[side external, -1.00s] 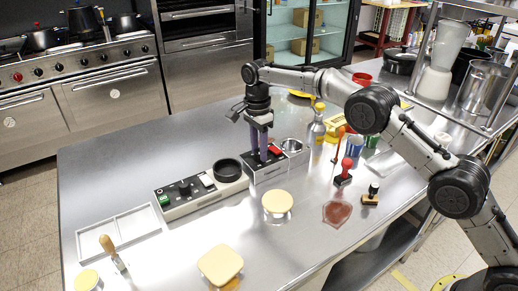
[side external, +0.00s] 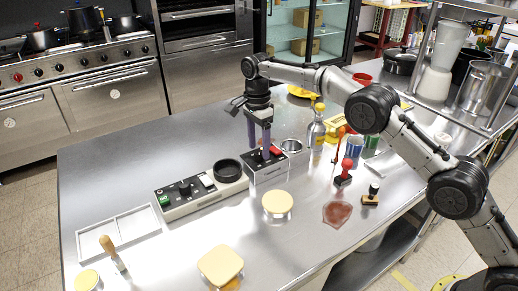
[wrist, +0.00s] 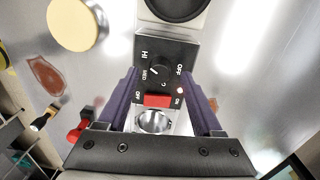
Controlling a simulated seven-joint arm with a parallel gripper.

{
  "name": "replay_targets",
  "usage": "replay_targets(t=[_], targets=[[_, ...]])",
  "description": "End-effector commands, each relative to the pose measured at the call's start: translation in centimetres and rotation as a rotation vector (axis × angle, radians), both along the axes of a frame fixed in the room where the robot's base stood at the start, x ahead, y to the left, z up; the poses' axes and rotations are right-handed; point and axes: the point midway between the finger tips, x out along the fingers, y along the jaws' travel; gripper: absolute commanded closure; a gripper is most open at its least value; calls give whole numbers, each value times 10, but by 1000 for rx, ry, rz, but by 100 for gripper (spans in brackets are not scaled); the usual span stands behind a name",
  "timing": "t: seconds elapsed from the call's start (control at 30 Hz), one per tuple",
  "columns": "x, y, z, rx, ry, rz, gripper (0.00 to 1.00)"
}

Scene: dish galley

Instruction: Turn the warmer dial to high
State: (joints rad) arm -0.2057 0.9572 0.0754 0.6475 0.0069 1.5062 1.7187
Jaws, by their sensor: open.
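The warmer control box (side external: 270,168) stands on the steel counter. In the wrist view its dark top face (wrist: 190,50) carries the small black dial (wrist: 162,73), with labels including HI, MED and OFF around it. A light mark on the dial appears to point near MED; its exact setting is hard to read. A red rocker switch (wrist: 157,100) with OFF and ON labels sits beside the dial. My gripper (side external: 259,152) is open, pointing down over the box. In the wrist view its purple fingers are on either side of the dial, apart from it.
A pale panel with a black knob (side external: 184,188), green switch and black round plate (side external: 228,168) stands left of the box. A metal cup (side external: 291,147) is close on its right. Front-left counter is partly clear.

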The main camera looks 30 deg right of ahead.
Motion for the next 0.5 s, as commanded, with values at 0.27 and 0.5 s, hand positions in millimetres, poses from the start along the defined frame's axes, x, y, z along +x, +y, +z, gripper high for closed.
replay_targets(t=[0.27, 0.5], targets=[[3, 0, 43, 1, -2, 0, 33], [3, 0, 58, 0, -1, -1, 33]])
